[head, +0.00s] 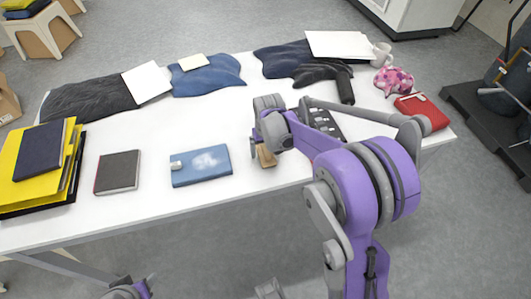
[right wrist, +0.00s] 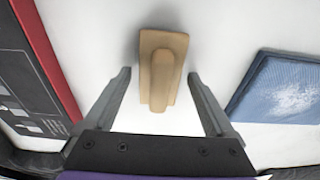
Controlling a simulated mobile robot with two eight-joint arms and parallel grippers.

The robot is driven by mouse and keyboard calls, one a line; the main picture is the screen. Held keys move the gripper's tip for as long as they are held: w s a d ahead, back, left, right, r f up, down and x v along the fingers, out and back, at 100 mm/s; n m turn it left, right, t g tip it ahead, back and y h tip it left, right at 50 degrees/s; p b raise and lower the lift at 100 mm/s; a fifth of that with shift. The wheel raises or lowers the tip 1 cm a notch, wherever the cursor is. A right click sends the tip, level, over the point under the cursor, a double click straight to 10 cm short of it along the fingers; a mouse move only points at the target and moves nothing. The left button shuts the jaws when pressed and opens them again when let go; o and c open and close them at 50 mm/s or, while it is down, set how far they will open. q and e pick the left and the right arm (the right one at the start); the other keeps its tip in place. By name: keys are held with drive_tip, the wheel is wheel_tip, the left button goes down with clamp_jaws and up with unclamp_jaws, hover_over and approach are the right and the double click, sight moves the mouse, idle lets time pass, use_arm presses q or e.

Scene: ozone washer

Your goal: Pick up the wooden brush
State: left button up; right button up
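The wooden brush (right wrist: 162,66) lies on the white table in the right wrist view, a light tan block with a raised handle. It sits between and just beyond the two fingers of my right gripper (right wrist: 159,85), which are open and apart from it. In the head view the brush (head: 266,156) shows as a small brown piece near the table's front edge, partly hidden by my right gripper (head: 262,143). My left gripper cannot be made out; only a bit of my left arm shows at the bottom left.
A blue book (head: 201,166) lies left of the brush. A dark, red-edged item (right wrist: 35,65) lies on its other side, partly behind my arm in the head view. A dark book (head: 117,171) and yellow folders (head: 30,170) lie further left. Clear table shows behind the blue book.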

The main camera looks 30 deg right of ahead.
drive_tip(key=c, duration=1.3)
drive_tip(key=shift+o, duration=0.2)
wheel_tip(320, 180, up, 10)
drive_tip(key=shift+r+p, duration=0.1)
drive_tip(key=shift+p, duration=0.4)
drive_tip(key=o, duration=0.8)
drive_tip(key=c, duration=0.6)
